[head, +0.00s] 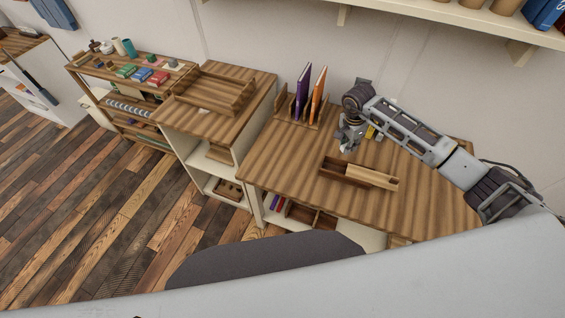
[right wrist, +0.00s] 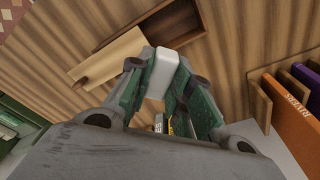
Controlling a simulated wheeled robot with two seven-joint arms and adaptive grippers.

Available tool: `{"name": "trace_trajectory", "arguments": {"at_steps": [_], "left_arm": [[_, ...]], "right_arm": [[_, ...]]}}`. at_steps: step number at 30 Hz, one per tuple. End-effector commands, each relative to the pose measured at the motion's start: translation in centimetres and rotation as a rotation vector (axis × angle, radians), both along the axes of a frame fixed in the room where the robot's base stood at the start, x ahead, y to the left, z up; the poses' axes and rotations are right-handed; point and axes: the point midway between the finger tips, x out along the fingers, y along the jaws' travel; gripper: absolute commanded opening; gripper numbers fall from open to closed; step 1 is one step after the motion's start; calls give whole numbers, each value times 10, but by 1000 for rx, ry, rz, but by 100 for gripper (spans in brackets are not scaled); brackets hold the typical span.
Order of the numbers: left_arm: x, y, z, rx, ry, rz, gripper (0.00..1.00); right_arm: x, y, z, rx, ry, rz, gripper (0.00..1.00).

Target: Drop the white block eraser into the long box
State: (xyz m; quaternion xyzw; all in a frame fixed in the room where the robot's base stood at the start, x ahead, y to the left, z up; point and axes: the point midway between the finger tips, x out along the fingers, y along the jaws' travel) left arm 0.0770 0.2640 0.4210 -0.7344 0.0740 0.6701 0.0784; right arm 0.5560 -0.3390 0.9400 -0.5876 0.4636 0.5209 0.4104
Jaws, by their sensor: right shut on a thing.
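The white block eraser (right wrist: 162,74) is held between the fingertips of my right gripper (right wrist: 165,68), which is shut on it. In the head view my right gripper (head: 346,143) is over the desk, just behind the long box (head: 345,172), and largely hides the eraser. The long wooden box also shows in the right wrist view (right wrist: 172,22), beyond the fingertips. Its dark inside is open at the left end in the head view. A paler lid (head: 372,175) covers or overhangs its right end. My left gripper is not in view.
A wooden rack with a purple book (head: 302,92) and an orange book (head: 318,94) stands left of my right gripper. A yellow thing (head: 370,131) lies partly hidden behind the gripper. The desk (head: 285,160) is clear left of the box.

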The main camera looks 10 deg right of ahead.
Motion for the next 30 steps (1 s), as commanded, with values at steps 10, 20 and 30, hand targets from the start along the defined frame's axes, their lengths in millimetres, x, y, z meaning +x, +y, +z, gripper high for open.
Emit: {"name": "trace_trajectory", "arguments": {"at_steps": [10,20,30], "left_arm": [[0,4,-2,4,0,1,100],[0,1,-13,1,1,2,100],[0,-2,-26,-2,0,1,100]], "right_arm": [[0,0,-4,0,0,0,0],[-1,1,-28,1,2,-1,0],[-1,0,-55,1,1,0,0]]}}
